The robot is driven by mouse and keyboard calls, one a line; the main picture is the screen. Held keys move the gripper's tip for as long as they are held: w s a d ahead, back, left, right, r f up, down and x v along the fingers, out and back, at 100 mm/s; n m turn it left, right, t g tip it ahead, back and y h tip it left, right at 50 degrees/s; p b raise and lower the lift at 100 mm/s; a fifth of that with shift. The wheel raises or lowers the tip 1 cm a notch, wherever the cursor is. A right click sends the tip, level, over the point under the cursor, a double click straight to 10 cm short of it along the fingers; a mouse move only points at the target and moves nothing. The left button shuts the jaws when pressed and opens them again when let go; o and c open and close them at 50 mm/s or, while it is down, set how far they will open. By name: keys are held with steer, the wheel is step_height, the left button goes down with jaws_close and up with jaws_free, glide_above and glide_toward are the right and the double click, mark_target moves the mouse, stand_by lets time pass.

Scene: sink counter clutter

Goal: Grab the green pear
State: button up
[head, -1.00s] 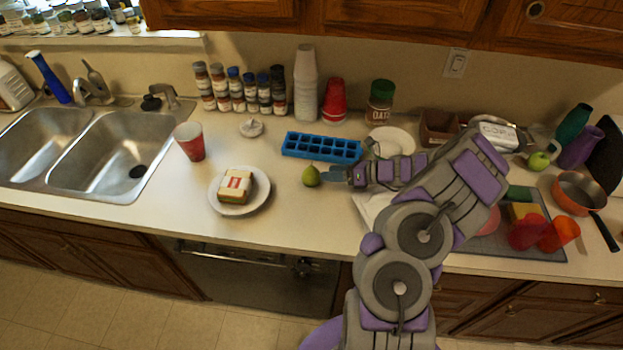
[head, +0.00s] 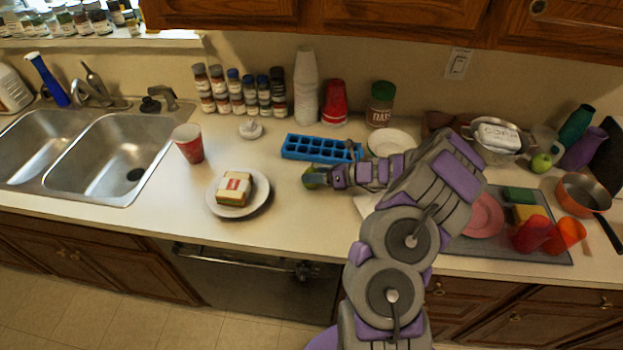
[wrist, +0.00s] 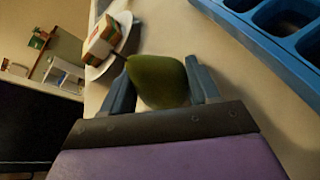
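The green pear (head: 309,170) is on the counter just in front of the blue ice tray, largely covered by my gripper in the head view. In the wrist view the pear (wrist: 158,80) lies between the two blue fingers, its stem pointing left. My gripper (head: 316,180) reaches in from the right, low over the counter. In the wrist view my gripper (wrist: 162,85) has one finger on each side of the pear, with no clear gap visible. Whether the fingers press on it cannot be told. The pear does not look lifted.
The blue ice tray (head: 296,152) is close behind the pear. A sandwich (head: 234,187) on a white plate (head: 258,205) stands to the left. A red cup (head: 188,145) stands near the sink. The counter in front of the pear is clear.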

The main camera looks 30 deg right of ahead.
steer(key=c, duration=0.5)
